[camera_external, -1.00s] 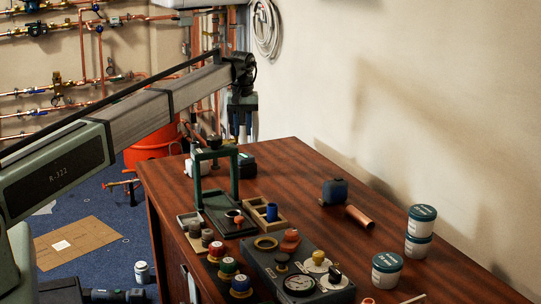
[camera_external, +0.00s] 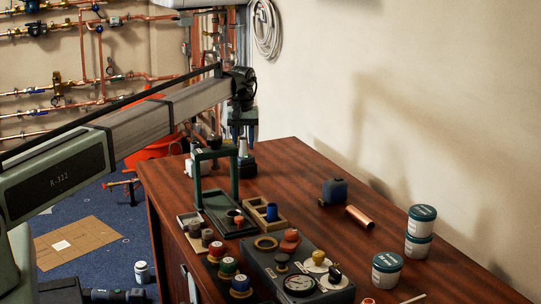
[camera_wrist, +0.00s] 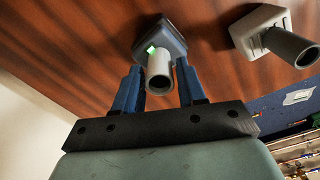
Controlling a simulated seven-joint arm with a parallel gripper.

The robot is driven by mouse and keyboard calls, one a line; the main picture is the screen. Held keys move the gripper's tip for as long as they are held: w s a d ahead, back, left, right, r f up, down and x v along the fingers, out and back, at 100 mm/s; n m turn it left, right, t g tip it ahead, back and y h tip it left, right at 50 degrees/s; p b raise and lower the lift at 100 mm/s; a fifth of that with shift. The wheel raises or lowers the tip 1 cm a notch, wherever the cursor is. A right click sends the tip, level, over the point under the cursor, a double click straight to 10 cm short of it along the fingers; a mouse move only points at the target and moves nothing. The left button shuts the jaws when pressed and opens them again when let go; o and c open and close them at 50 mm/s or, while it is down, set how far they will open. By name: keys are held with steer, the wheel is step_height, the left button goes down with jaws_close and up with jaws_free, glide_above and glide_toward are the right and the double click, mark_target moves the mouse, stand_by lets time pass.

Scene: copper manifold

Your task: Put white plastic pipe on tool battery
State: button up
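A dark tool battery (camera_external: 246,170) sits at the far left part of the wooden desk. In the wrist view the dark tool battery (camera_wrist: 170,40) has a bright green patch. A pale, whitish plastic pipe (camera_external: 243,147) appears upright on top of it; the wrist view shows the pipe (camera_wrist: 159,72) nearly end-on, with its open end toward the camera. My gripper (camera_external: 242,141) is directly above the battery, pointing down. In the wrist view my gripper (camera_wrist: 160,75) has its blue fingers on both sides of the pipe, with small gaps, so it looks open around it.
A pale battery-like body with a grey tube (camera_wrist: 270,35) stands beside. A green frame (camera_external: 235,182) stands close in front of my gripper.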

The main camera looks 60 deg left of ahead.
mark_target(243, 141)
steer(key=shift+o, duration=1.1)
steer(key=shift+r, duration=0.15)
step_height(243, 141, up, 12)
steer(key=shift+d, duration=0.1)
